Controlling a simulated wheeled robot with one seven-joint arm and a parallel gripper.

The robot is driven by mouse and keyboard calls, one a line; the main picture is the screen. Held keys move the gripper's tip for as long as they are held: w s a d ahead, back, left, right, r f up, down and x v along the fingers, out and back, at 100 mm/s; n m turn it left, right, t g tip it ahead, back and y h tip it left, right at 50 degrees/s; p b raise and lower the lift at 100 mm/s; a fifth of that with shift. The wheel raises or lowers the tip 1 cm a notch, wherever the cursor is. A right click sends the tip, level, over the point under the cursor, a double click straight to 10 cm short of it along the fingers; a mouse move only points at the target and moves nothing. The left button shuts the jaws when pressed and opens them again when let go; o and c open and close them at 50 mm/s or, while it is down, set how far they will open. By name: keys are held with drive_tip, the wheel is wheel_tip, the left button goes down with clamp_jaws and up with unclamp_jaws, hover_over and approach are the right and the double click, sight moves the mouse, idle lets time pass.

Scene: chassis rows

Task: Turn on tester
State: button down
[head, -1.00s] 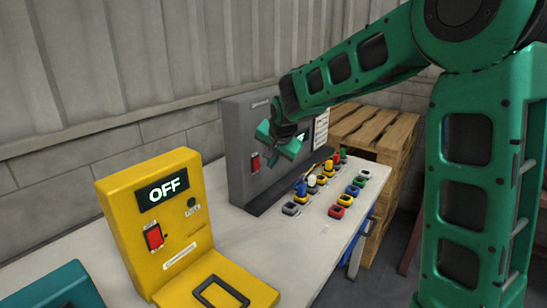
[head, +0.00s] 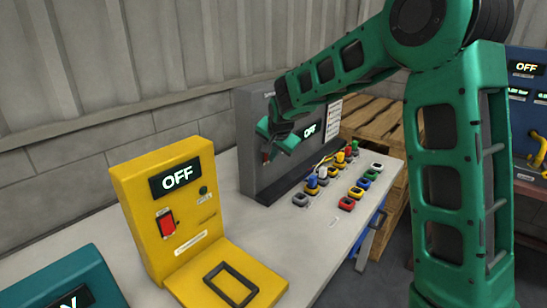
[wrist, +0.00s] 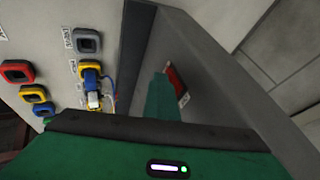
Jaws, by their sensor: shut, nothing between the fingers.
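A grey panel (head: 247,150) stands at the back of the table, with a display (head: 310,131) reading OFF. A red switch (head: 265,157) low on the panel's left side is mostly hidden by my gripper in the head view. The wrist view shows the red switch (wrist: 176,80) on the grey face, just beyond the green fingertip. My gripper (head: 270,147) is shut and empty, right in front of the switch. I cannot tell whether the fingertip touches it. I cannot tell which device is the tester.
A yellow device (head: 215,221) with its own red switch and an OFF display stands in front. A teal device (head: 62,280) is at the lower left. Several coloured connectors (head: 347,203) sit right of the panel. Wooden pallets (head: 375,118) and a blue panel (head: 525,95) are beyond.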

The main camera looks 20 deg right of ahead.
idle(0.3)
drive_tip(key=shift+r, duration=0.15)
drive_tip(key=shift+r, duration=0.7)
drive_tip(key=s+d+r, duration=0.3)
drive_tip(key=s+r, duration=0.3)
drive_tip(key=s, duration=0.4)
drive_tip(key=shift+r, duration=0.2)
drive_tip(key=shift+s, duration=0.1)
